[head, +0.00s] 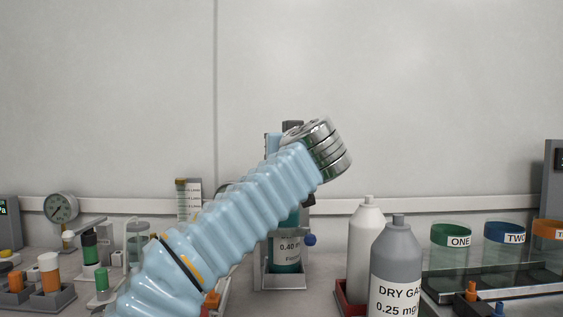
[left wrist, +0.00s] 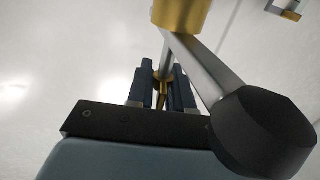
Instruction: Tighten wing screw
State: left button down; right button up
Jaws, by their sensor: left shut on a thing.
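My left gripper (left wrist: 163,82) shows in the left wrist view with its two dark fingers closed around a small brass-coloured piece (left wrist: 160,92), which looks like the wing screw. A silver rod (left wrist: 205,66) runs past the fingers from a gold cylinder (left wrist: 184,14) toward a large black rounded part (left wrist: 264,132). In the head view my blue-sleeved left arm rises from the lower left to a silver wrist. It covers most of a stand (head: 301,218) holding a labelled teal bottle (head: 287,251). The left fingers and the screw cannot be made out there. My right gripper is not in view.
A white bottle (head: 366,245) and a grey DRY GAS bottle (head: 397,262) stand right of the stand. Labelled cups, ONE (head: 450,240) and TWO (head: 505,240), sit farther right. A round gauge (head: 61,208) and small vials crowd the left. The wall above is bare.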

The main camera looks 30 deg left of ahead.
pick_arm(q)
jog(key=shift+d+m+t+h+b, duration=0.1)
jog(key=shift+m+t+h+b, duration=0.45)
jog(key=shift+m+t+h, duration=0.65)
jog(key=shift+h, duration=0.4)
jog(key=c, duration=1.2)
grip_release()
jog(key=shift+w, duration=0.1)
jog(key=shift+o, duration=0.2)
jog(key=shift+d, duration=0.1)
jog(key=b+v, duration=0.2)
jog(key=v, duration=1.1)
jog(key=shift+s+d, duration=0.2)
jog(key=shift+s, duration=0.15)
